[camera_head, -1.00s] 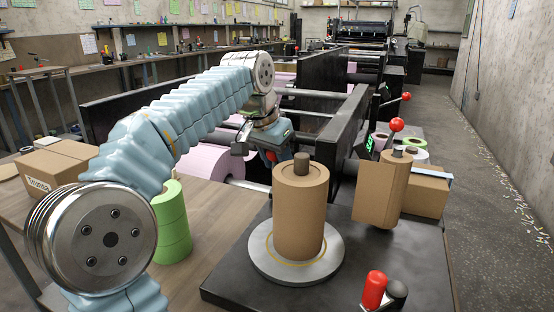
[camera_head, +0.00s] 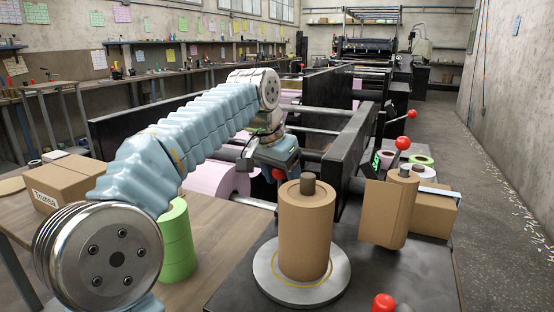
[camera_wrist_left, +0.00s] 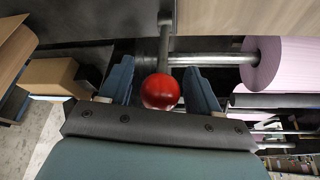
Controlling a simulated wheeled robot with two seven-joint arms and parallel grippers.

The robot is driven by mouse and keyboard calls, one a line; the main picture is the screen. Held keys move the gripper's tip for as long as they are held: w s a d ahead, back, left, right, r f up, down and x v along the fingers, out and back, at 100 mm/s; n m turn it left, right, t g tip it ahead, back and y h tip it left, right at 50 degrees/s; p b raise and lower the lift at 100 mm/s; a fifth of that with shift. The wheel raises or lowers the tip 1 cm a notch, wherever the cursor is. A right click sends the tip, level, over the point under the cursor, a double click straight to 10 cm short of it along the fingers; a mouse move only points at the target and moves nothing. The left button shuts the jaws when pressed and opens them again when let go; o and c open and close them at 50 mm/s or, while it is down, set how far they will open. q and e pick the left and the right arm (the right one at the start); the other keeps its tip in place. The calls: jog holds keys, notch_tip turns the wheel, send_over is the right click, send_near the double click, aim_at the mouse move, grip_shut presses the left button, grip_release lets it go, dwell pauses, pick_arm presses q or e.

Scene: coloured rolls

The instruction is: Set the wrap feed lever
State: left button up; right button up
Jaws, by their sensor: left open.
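A lever with a red ball knob (camera_wrist_left: 160,92) on a grey rod shows in the left wrist view, between the two blue fingers of my left gripper (camera_wrist_left: 161,74). The fingers are open on either side of the knob, with gaps visible. In the head view my left gripper (camera_head: 272,156) hangs by the machine frame, behind the large brown roll, with a red knob (camera_head: 278,174) partly visible at it. I cannot tell from a label which lever is the wrap feed lever. My right gripper is not in view.
The brown roll (camera_head: 306,225) stands on a round grey plate (camera_head: 262,284). More red-knobbed levers (camera_head: 403,142) stand right of the black frame (camera_head: 345,150). Green rolls (camera_head: 175,240) and a cardboard box (camera_head: 68,182) sit on the wooden table at left. Pink rolls (camera_wrist_left: 268,62) lie beside the gripper.

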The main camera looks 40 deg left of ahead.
pick_arm(q)
jog(key=v, duration=1.3)
jog(key=shift+f, duration=0.1)
